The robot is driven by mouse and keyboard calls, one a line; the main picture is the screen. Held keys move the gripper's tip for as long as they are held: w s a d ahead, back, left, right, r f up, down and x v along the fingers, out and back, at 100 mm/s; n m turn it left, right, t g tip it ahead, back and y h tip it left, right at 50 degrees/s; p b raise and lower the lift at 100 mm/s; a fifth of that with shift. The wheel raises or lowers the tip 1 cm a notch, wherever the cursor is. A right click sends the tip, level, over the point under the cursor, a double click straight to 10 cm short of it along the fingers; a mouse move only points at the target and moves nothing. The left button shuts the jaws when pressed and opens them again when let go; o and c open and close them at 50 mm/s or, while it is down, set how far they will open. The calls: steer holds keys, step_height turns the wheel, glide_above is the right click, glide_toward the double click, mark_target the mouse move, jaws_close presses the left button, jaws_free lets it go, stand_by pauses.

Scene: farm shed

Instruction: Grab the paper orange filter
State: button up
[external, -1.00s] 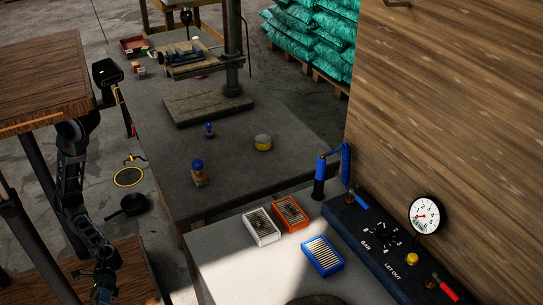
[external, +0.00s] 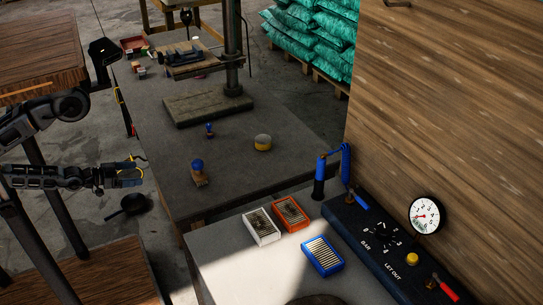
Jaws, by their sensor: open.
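The orange filter (external: 291,214), a rectangular frame with a dark pleated middle, lies on the light grey table (external: 225,270) at the lower centre. A white filter (external: 262,227) lies close on its left, and a blue filter (external: 323,256) lies in front of it to the right. My gripper (external: 138,172) is at the left, well away from the filters, near the left edge of the dark workbench. It points right and holds nothing that I can see. Its fingers are small in this view.
A wooden wall stands behind.

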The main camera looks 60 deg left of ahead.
stand_by(0.4)
steer(key=c, duration=0.3)
steer(key=shift+r, duration=0.1)
